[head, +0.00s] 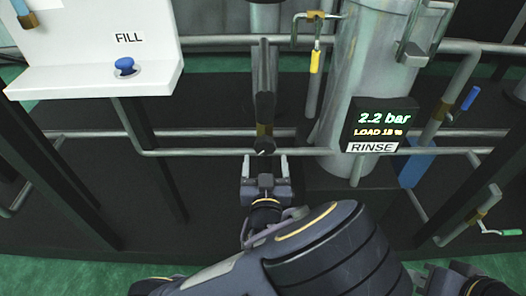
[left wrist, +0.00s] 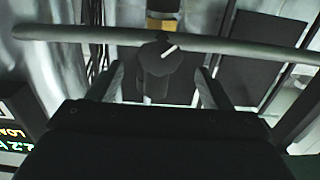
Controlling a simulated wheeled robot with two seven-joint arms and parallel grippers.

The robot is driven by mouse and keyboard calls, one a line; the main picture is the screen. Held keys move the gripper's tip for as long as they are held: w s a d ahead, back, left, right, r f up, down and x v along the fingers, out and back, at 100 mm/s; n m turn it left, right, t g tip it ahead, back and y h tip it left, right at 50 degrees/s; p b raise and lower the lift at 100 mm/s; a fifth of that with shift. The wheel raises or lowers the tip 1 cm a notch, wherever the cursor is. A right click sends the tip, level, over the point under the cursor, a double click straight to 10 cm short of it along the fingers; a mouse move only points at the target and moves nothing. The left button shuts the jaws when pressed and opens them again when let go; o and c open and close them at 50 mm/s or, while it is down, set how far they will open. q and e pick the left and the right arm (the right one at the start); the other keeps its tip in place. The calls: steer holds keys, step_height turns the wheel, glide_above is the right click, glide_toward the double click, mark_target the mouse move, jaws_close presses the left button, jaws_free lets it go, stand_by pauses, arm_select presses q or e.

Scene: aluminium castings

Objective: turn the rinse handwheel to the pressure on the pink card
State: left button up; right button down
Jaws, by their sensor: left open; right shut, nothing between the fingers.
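A small dark knob with a white mark (head: 264,146), which I take for the rinse handwheel, sits below a brass fitting on a dark vertical pipe in the head view. It also shows in the left wrist view (left wrist: 157,60). My left gripper (head: 265,162) is open just below it, and in the left wrist view its fingers stand on either side of the knob, apart from it. The pressure display (head: 384,124) reads 2.2 bar and LOAD 18 %, above a RINSE label. My right gripper (head: 452,274) shows partly at the bottom right, shut, its fingers unclear. No pink card shows.
A grey horizontal pipe (head: 205,152) runs close behind the knob. A metal tank (head: 355,65) stands to its right, with yellow-, blue- and green-handled valves around it. A white FILL panel (head: 80,40) with a blue button (head: 124,65) is at the upper left.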

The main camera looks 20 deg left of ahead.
mark_target(265, 150)
arm_select(q)
steer(key=b+x, duration=0.1)
steer(key=x, duration=0.4)
steer(key=shift+w+a, duration=0.1)
steer(key=shift+w, duration=0.2)
steer(key=shift+f, duration=0.1)
steer(key=c, duration=1)
